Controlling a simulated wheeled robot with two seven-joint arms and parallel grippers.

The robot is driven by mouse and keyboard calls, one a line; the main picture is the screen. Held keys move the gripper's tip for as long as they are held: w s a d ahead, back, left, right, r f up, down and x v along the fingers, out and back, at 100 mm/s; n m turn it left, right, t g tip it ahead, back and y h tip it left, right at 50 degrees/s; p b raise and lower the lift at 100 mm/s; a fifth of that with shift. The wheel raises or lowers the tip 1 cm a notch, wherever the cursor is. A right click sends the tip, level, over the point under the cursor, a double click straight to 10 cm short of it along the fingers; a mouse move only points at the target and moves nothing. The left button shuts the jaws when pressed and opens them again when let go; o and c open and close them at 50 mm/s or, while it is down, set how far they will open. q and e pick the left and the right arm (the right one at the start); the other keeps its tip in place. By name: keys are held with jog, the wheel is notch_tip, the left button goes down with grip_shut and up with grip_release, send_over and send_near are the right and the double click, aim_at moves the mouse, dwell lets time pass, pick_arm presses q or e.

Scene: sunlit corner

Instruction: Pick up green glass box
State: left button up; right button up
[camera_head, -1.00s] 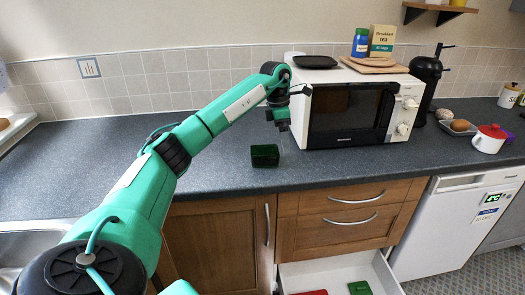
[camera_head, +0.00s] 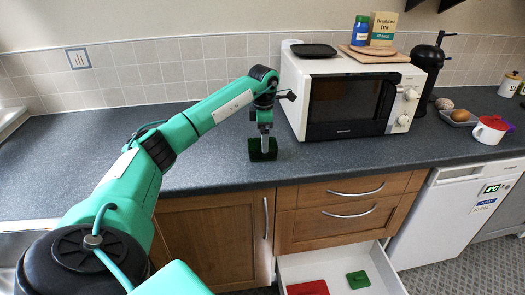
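The green glass box (camera_head: 262,154), dark green and block-shaped, stands on the grey counter near its front edge, left of the microwave. My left gripper (camera_head: 264,146) points down at the box, with its fingertips at the box's upper part. The fingers overlap the box in this view. I cannot tell whether they are closed on it or only around it. My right gripper is not in view.
A white microwave (camera_head: 352,98) stands close on the right. An open white drawer (camera_head: 378,284) below the counter holds a red item (camera_head: 307,288) and a green item (camera_head: 358,279). The counter (camera_head: 215,160) left of the box is clear.

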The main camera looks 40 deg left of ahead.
pick_arm(q)
jog(key=f, duration=0.3)
jog(key=shift+a+f+p, duration=0.25)
jog(key=shift+f+p, duration=0.1)
jog(key=shift+f, duration=0.3)
jog(key=shift+c, duration=0.3)
jog(key=c, duration=1.1)
jog(key=shift+c, duration=0.2)
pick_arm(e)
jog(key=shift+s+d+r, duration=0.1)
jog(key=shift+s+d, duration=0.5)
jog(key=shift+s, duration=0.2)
